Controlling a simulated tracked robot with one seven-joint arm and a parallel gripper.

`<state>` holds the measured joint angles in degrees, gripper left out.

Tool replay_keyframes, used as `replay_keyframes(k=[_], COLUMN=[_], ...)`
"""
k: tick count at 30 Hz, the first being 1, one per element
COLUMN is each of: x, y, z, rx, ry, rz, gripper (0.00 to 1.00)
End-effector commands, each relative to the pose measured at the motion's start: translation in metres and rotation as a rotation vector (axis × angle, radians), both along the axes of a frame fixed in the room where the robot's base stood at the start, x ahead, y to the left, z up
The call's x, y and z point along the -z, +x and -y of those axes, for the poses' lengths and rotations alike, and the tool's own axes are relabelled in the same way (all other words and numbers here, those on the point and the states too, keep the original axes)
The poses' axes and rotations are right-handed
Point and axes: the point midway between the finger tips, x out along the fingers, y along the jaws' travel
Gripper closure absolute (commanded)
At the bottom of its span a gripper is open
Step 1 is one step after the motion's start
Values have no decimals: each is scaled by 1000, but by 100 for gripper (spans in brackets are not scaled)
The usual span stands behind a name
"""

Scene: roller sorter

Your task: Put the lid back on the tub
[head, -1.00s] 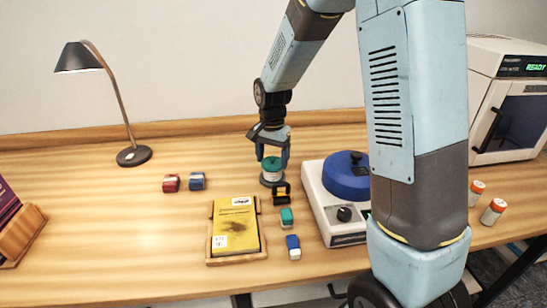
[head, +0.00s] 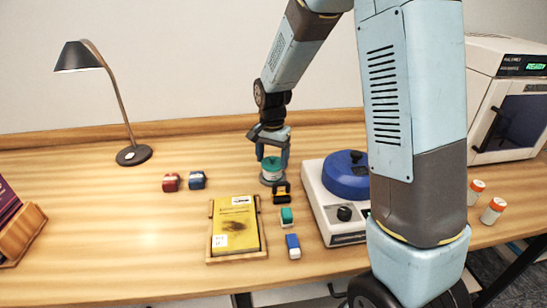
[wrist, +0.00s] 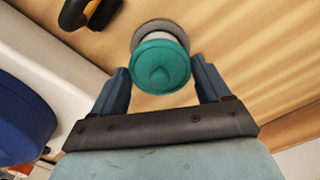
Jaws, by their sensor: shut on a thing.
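The teal lid (wrist: 161,66), round with a small central knob, is between my gripper's two fingers in the wrist view. My gripper (wrist: 161,84) is shut on it. In the head view my gripper (head: 272,157) points down over the pale tub (head: 272,175). The lid is at the tub's top, with the tub's pale, grey-edged body showing just past it in the wrist view (wrist: 160,27). I cannot tell whether the lid is fully seated or slightly above the rim.
A black-and-yellow item (head: 281,194) stands close in front of the tub. A white machine with a blue round cover (head: 347,180) is just to the right. A yellow book (head: 235,225) lies in a wooden tray in front. The table left of the tub is mostly clear.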

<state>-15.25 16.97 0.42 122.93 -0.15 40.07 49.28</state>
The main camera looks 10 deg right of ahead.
Motion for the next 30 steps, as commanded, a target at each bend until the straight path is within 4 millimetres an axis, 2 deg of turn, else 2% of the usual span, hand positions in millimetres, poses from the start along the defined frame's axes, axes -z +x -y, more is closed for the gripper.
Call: replay_keyframes(k=[7, 8, 15, 30], x=[0, 0, 0, -6], y=[0, 0, 0, 0], z=[0, 0, 0, 0], rx=[0, 0, 0, 0], ry=[0, 0, 0, 0], rz=[0, 0, 0, 1], gripper=[51, 21, 0, 0])
